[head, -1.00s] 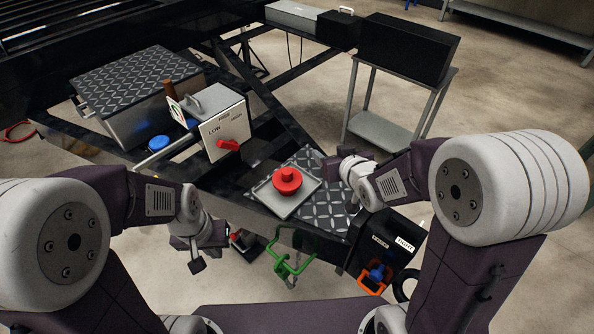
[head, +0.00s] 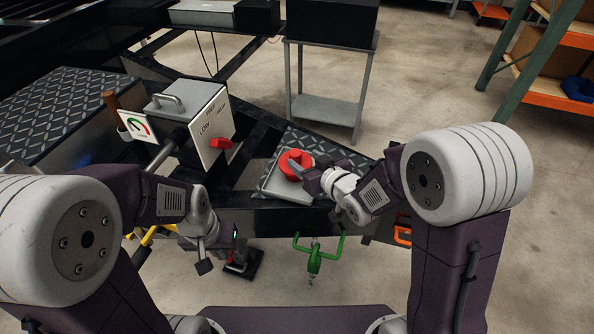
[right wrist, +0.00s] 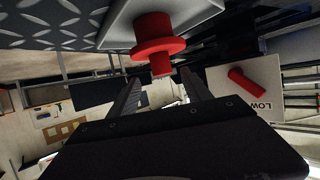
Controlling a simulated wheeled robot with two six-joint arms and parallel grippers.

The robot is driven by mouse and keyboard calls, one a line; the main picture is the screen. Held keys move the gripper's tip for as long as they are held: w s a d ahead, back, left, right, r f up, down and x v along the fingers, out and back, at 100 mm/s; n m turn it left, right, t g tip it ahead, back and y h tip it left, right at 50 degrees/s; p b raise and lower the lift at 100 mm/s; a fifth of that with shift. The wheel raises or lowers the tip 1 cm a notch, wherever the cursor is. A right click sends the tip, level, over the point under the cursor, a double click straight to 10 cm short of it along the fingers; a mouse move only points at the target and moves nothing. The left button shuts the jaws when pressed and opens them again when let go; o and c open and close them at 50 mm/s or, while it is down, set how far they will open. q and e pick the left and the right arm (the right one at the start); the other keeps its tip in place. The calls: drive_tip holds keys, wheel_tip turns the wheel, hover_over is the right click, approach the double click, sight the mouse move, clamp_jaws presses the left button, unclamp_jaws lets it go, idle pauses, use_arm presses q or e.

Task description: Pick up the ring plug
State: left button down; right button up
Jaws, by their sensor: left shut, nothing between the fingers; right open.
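The red ring plug (head: 295,158), a round flange with a knob, sits on a light grey tray (head: 275,187) on the dark diamond-plate ledge. In the right wrist view the ring plug (right wrist: 153,33) is just beyond the fingertips, roughly between their lines. My right gripper (head: 299,172) is open beside the plug, with a finger overlapping it in the head view; its fingers (right wrist: 160,85) look empty, and I cannot tell whether they touch the plug. My left gripper (head: 203,266) is shut and empty at lower left, away from the plug.
A control box (head: 196,120) with a red lever (head: 222,143) stands left of the tray. A green-handled tool (head: 315,262) hangs below the ledge. A grey stand (head: 330,105) is behind. Open floor lies at the right.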

sight(291, 151)
drive_tip(key=shift+a, duration=0.3)
drive_tip(key=b+x, duration=0.1)
drive_tip(key=x, duration=0.8)
drive_tip(key=shift+f, duration=0.1)
drive_tip(key=shift+d, duration=0.1)
clamp_jaws()
